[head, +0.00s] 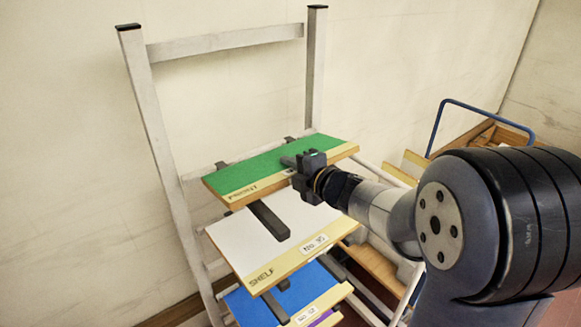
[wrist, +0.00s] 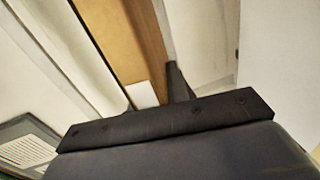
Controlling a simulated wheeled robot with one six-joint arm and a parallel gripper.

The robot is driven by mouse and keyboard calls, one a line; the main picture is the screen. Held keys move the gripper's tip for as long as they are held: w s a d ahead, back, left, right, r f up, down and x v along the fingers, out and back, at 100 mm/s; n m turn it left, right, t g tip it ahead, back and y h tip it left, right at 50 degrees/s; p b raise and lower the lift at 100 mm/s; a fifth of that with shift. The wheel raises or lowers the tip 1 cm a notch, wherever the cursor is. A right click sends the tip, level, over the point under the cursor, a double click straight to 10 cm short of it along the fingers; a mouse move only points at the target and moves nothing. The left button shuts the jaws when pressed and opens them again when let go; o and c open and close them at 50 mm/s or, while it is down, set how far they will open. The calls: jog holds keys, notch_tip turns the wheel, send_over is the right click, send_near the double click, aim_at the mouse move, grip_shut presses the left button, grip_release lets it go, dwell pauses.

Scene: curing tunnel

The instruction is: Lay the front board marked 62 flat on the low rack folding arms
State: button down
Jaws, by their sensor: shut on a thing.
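The green board (head: 262,168) has a tan front edge marked FRONT. My gripper (head: 298,166) covers part of that edge, so I cannot read its number. The jaws are shut on the board's front edge near the middle. In the wrist view the board's tan edge (wrist: 118,40) and white label (wrist: 141,94) show between the fingers. The board looks roughly level, above a dark folding arm (head: 268,221) of the rack (head: 160,150). I cannot tell whether it touches the arms.
Below the green board lies a white board (head: 275,232) marked SHELF. Lower are a blue board (head: 285,293) and a purple board (head: 326,319). A cart with a blue handle (head: 487,112) stands at the right. A pale wall (head: 60,170) is behind the rack.

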jog(key=shift+f, duration=0.1)
jog(key=c, duration=1.3)
grip_release()
jog(key=shift+d, duration=0.1)
jog(key=v, duration=1)
jog(key=shift+s+d+b, duration=0.2)
jog(key=shift+s+b, duration=0.1)
jog(key=shift+b, duration=0.05)
jog(key=shift+w, duration=0.1)
jog(key=shift+x, duration=3.7)
